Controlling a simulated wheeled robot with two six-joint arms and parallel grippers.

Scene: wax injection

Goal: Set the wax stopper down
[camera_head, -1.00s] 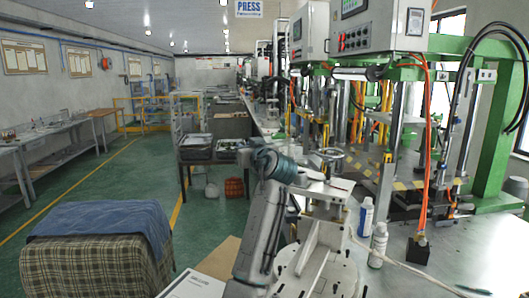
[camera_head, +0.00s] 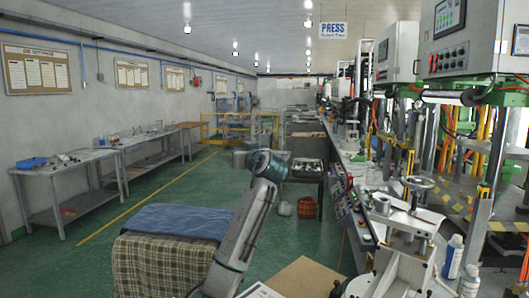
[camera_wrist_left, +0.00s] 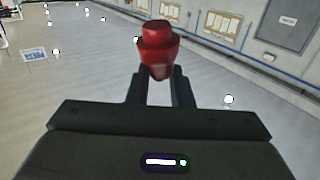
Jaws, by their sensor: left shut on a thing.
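The red wax stopper (camera_wrist_left: 158,45) shows in the left wrist view. It is held between the two dark fingers of my left gripper (camera_wrist_left: 160,82), which is shut on its lower part. The stopper sticks out beyond the fingertips, with ceiling and wall behind it, and touches no surface that I can see. In the head view my left arm rises in the lower middle, but its gripper and the stopper do not show there. My right gripper is in neither view.
A stool with a blue cloth (camera_head: 172,222) stands at the lower left. A tan board (camera_head: 305,278) lies at the bottom middle. Grey tables (camera_head: 60,172) line the left wall; green floor lies between.

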